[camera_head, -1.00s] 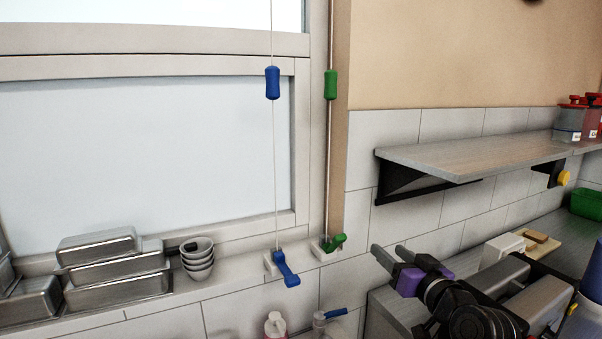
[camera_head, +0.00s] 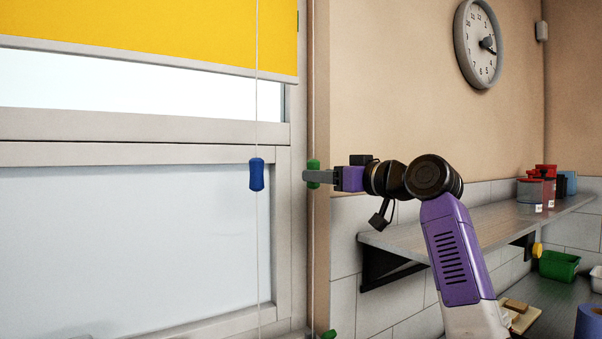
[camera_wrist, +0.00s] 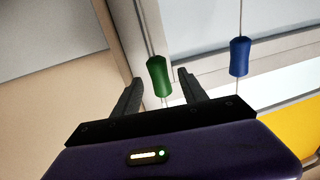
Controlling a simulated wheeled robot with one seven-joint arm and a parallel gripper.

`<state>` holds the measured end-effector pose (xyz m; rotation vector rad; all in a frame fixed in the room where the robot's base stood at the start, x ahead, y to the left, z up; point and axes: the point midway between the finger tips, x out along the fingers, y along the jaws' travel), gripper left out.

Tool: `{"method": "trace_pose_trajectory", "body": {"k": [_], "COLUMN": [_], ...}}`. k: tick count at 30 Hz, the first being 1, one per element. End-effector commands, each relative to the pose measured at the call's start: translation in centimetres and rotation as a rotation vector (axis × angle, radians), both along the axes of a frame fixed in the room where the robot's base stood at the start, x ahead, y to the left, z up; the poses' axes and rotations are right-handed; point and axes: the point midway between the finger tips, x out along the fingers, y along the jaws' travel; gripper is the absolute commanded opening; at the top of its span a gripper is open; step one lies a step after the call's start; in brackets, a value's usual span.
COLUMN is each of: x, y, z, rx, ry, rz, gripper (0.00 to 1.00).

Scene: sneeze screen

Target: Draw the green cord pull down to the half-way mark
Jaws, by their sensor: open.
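The green cord pull (camera_head: 314,166) hangs on its thin cord in front of the window frame's right side, partly hidden by a finger in the head view. My gripper (camera_head: 308,177) is level with it, reaching in from the right. A green cleat (camera_head: 327,335) shows at the bottom edge of the head view. No half-way mark can be made out.
A blue cord pull (camera_head: 256,174) hangs left of the green one, also in the wrist view (camera_wrist: 239,57). A yellow blind (camera_head: 150,30) covers the window top. A shelf (camera_head: 470,232) with jars is below right; a clock (camera_head: 478,44) hangs above.

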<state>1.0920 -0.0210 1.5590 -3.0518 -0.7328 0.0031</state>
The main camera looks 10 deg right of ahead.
Motion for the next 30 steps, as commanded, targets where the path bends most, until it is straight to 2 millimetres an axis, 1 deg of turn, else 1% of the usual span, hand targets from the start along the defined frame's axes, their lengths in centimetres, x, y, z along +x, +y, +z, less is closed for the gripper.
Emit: {"method": "trace_pose_trajectory", "body": {"k": [1,6,10,15,23,24,29,30], "x": [0.7,3.2,4.6,5.4,5.6,5.6,5.6,5.6], "y": [0.5,1.7,2.4,2.8,2.9,2.9,2.9,2.9], "z": [0.3,0.4,0.3,0.2,0.0,0.0,0.0,0.0], "rx": [0.001,0.002,0.002,0.001,0.000,0.000,0.000,0.000], "ry": [0.003,0.003,0.001,0.000,-0.001,-0.001,-0.001,-0.001], "rz": [0.001,0.001,0.000,0.000,-0.001,-0.001,-0.001,-0.001], "gripper": [0.50,0.50,0.50,0.50,0.50,0.48,0.17,0.09]}}
